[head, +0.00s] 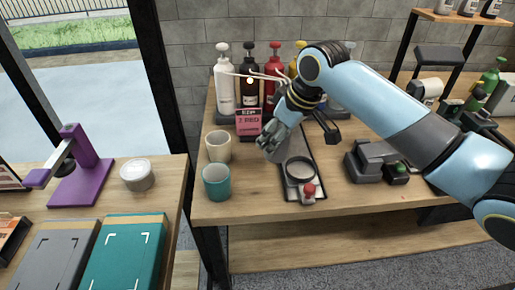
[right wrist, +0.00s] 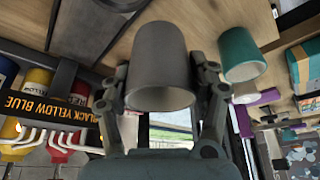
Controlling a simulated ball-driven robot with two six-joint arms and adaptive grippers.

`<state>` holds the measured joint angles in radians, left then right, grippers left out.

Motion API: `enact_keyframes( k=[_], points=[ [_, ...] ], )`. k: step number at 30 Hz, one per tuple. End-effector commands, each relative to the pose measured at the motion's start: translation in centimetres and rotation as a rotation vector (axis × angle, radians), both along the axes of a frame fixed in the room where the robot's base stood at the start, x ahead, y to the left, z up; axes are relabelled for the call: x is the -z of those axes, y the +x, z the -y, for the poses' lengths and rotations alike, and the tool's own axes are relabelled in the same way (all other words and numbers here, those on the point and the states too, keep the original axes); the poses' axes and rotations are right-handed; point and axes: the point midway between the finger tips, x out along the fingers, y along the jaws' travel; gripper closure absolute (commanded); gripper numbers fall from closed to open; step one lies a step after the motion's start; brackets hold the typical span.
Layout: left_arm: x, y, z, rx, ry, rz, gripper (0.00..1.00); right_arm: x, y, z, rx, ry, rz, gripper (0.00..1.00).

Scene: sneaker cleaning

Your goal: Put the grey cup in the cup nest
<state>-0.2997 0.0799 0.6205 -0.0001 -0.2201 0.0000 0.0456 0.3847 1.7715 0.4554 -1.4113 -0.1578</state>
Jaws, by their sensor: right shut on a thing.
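My right gripper (head: 273,136) is shut on the grey cup (right wrist: 160,58), with one finger on each side of it in the right wrist view (right wrist: 161,88). In the head view the cup is partly hidden behind the fingers, just left of and behind a round ring on a dark tray. That ring (head: 300,158) looks like the cup nest. It is empty, and a red knob stands at the tray's front. Whether the cup touches the tray cannot be told. My left gripper is not in view.
A beige cup (head: 218,146) and a teal cup (head: 216,182) stand left of the gripper on the wooden bench (head: 250,206). A grey device (head: 372,160) stands to the right.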

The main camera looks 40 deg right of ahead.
Motion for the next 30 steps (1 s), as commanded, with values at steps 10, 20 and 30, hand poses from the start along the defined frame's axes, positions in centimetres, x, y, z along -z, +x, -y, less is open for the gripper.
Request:
enact_keyframes(
  k=[10,20,30],
  points=[
    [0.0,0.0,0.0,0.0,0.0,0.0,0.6,-3.4,-4.0,4.4,0.0,-0.004,-0.001,0.63],
    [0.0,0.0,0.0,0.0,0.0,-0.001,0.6,-5.8,-2.2,4.1,0.108,0.004,0.005,0.63],
    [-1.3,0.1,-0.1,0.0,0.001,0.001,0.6,-9.0,-4.5,7.3,0.199,-0.008,-0.007,0.63]
  ],
)
